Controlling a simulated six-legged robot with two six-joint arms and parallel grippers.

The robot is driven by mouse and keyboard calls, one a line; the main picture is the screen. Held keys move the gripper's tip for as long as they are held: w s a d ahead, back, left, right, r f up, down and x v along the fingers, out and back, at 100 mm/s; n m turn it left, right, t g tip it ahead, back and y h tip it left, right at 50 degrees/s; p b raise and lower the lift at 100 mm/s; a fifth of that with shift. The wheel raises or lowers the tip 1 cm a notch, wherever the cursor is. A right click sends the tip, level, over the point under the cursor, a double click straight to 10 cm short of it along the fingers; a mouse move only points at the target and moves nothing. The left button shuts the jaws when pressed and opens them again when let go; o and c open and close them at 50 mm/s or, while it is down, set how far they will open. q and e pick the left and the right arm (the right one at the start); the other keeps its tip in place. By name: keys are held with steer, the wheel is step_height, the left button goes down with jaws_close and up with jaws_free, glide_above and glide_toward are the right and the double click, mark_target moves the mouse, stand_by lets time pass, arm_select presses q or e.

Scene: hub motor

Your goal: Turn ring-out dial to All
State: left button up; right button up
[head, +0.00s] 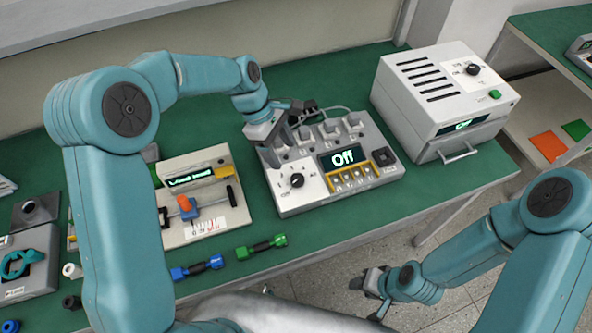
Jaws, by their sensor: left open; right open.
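The ring-out tester (325,203) is a grey box on the green bench, with a lit screen (344,158) reading "Off". Its black dial (296,181) sits on the front left of the panel, and the small labels around it are too small to read surely. My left gripper (278,158) is open above the tester's left side, just behind the dial. Whether it touches the box I cannot tell. My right gripper (374,292) is open and empty, low beyond the bench's front edge, over the floor.
A white oven-like box (430,95) with a knob and green button stands to the right of the tester. A press fixture (205,210) stands to the left. Cables run behind the tester.

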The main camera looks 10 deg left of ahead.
mark_target(297, 179)
arm_select(q)
steer(key=p+x, duration=0.1)
steer(key=x, duration=0.8)
steer(key=shift+f, duration=0.35)
steer(key=shift+w+f, duration=0.25)
steer(key=shift+f, duration=0.2)
steer(key=shift+s+d+r, duration=0.15)
steer(key=c, duration=1)
